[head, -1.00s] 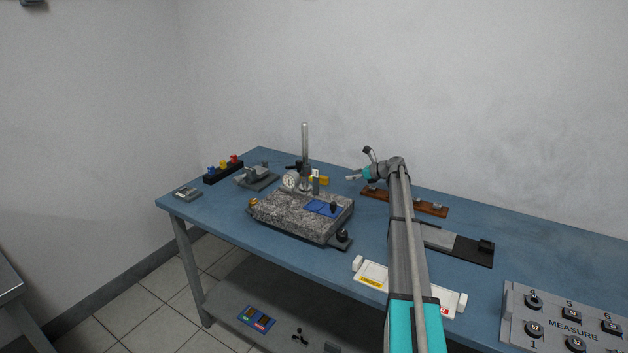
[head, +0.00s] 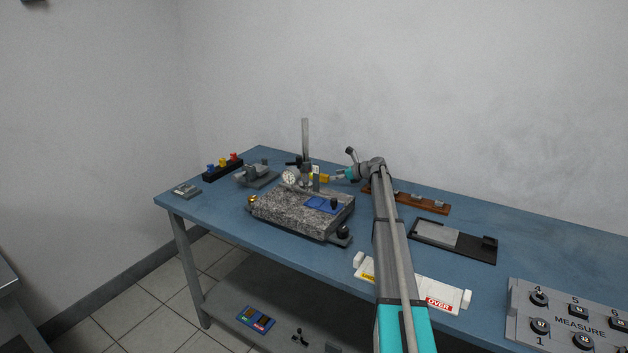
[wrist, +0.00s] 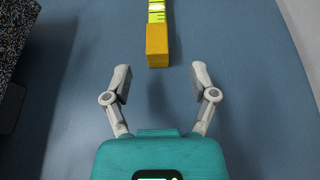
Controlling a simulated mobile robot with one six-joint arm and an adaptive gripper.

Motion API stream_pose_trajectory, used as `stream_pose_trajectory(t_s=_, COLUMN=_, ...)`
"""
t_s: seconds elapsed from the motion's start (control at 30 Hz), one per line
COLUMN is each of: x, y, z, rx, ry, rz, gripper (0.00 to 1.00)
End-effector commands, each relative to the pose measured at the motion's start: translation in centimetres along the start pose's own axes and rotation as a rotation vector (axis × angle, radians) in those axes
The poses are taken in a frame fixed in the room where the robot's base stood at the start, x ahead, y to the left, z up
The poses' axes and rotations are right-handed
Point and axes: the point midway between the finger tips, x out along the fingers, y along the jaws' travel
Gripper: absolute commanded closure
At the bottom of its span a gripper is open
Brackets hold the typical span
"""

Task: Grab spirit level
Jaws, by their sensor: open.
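The spirit level is a yellow bar (wrist: 157,42) with a green vial section, seen in the wrist view at top centre, running away from me. In the head view its yellow end (head: 322,178) shows behind the granite block, partly hidden by the stand. My gripper (wrist: 160,80) is open and empty. Its two fingers are spread to either side of the level's line, and the level's near end lies just ahead of the fingertips, not between them. In the head view my gripper (head: 338,177) is just right of the level.
A granite block (head: 290,217) with a blue pad and a dial-gauge stand (head: 305,145) is beside the level, on the left. A brown rack (head: 425,203) lies to the right on the blue table. A white tray (head: 445,297) is near the front edge.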

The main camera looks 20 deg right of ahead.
Motion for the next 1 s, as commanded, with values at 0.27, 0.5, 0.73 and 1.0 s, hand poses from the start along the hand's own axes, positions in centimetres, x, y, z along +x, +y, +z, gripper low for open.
stream_pose_trajectory(t_s=0.27, x=0.5, y=0.0, z=0.0, rx=0.001, ry=0.000, rz=-0.001, gripper=0.26)
stream_pose_trajectory(t_s=0.5, x=0.7, y=-0.1, z=-0.1, rx=0.000, ry=0.000, rz=-0.001, gripper=0.26)
stream_pose_trajectory(t_s=0.73, x=2.7, y=0.1, z=-0.3, rx=0.000, ry=0.000, rz=0.001, gripper=0.26)
stream_pose_trajectory(t_s=1.0, x=5.3, y=0.1, z=-0.3, rx=0.000, ry=0.001, rz=-0.001, gripper=0.26)
